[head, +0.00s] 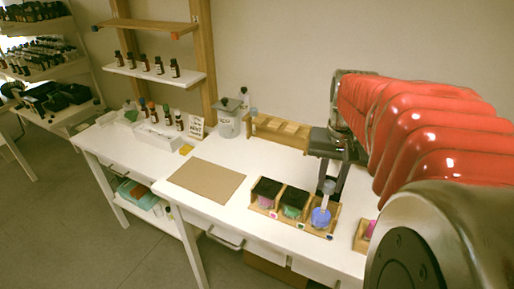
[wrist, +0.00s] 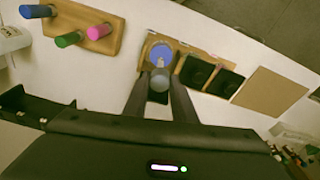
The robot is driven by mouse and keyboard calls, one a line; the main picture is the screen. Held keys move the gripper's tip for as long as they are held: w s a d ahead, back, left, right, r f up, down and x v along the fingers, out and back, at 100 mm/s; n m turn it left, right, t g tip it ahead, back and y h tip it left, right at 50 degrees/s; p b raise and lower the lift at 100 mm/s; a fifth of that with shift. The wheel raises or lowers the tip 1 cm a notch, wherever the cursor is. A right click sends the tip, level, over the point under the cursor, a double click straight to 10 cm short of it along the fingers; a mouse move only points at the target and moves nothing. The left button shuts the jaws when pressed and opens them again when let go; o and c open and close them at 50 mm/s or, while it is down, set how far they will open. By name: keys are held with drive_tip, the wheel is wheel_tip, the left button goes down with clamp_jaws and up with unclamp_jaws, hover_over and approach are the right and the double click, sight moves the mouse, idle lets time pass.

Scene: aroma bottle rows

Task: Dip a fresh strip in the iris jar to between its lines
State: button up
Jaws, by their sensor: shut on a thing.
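My gripper (head: 327,181) is shut on a grey round-topped holder (wrist: 160,79), from which a pale strip (head: 325,201) hangs down. It is over the open blue jar (head: 321,217), the right one of the jars in a wooden tray (head: 284,217). The strip's lower end reaches the jar's mouth; its depth and its lines cannot be made out. The blue jar (wrist: 160,53) is just beyond the fingertips in the wrist view. A pink jar (head: 265,197) and a green jar (head: 291,207) with black tops stand left of it. No label is readable as iris.
A wooden block (wrist: 95,22) with blue, green and pink cylinders lies close by on the right of the head view. A brown mat (head: 206,180) lies left of the tray. A slotted wooden rack (head: 278,131) and a grey canister (head: 229,121) stand at the back.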

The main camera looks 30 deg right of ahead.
drive_tip(key=shift+f, duration=0.6)
idle(0.9)
drive_tip(key=shift+r, duration=0.2)
idle(0.6)
drive_tip(key=shift+r, duration=2.75)
drive_tip(key=shift+s, duration=0.1)
